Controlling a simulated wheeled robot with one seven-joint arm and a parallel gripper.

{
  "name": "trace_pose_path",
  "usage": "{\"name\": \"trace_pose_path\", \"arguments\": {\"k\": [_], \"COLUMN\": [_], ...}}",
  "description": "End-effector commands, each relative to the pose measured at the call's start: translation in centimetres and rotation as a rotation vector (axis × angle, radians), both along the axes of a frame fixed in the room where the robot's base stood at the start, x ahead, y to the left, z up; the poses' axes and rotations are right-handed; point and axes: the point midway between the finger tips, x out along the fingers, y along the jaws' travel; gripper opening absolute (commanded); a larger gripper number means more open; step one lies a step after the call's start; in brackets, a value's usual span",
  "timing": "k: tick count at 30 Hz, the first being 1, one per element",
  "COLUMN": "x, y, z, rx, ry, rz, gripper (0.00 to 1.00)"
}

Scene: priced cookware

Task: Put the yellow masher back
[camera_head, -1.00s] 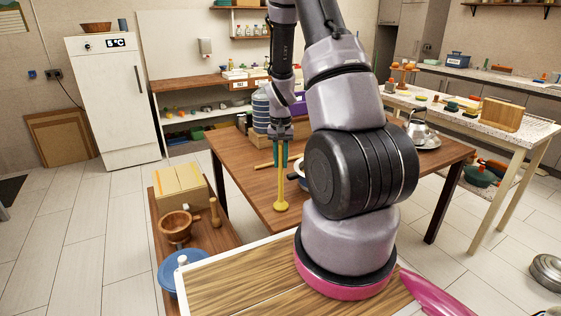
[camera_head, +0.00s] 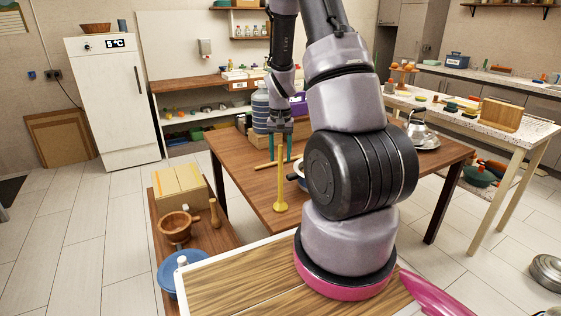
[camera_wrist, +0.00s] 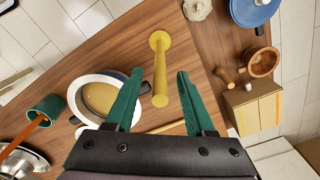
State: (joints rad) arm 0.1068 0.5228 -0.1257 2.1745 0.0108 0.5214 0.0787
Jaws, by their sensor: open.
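The yellow masher (camera_head: 280,190) stands upright on the brown wooden table, near its left front edge, with its round end down on the surface. The wrist view looks down on the masher (camera_wrist: 160,68), with its handle top between my fingertips. My gripper (camera_head: 280,148) is open above and around the handle top. Its two green fingers (camera_wrist: 158,82) are spread, with a gap on both sides of the handle in the wrist view. My arm hides part of the table in the head view.
A white pot (camera_wrist: 75,95) with brown contents stands beside the left finger. A wooden stick (camera_head: 262,167) lies behind the masher. A green cup (camera_wrist: 48,104) stands farther left in the wrist view. A low side table holds a wooden mortar (camera_head: 176,228), pestle (camera_head: 214,214) and blue pot (camera_head: 168,276).

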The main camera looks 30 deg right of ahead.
Motion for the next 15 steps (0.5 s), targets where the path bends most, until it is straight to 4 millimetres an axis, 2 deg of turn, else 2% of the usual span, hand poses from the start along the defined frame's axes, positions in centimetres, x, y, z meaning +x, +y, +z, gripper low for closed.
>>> {"name": "trace_pose_path", "arguments": {"k": [3,9,15], "x": [0.1,0.1,0.0], "y": [0.0,0.0,0.0], "z": [2.9,6.9,9.0], "rx": [-0.001,0.0,0.0], "ry": [-0.006,-0.004,-0.002], "rz": [0.0,0.001,0.001], "gripper": [0.54,0.54,0.54]}}
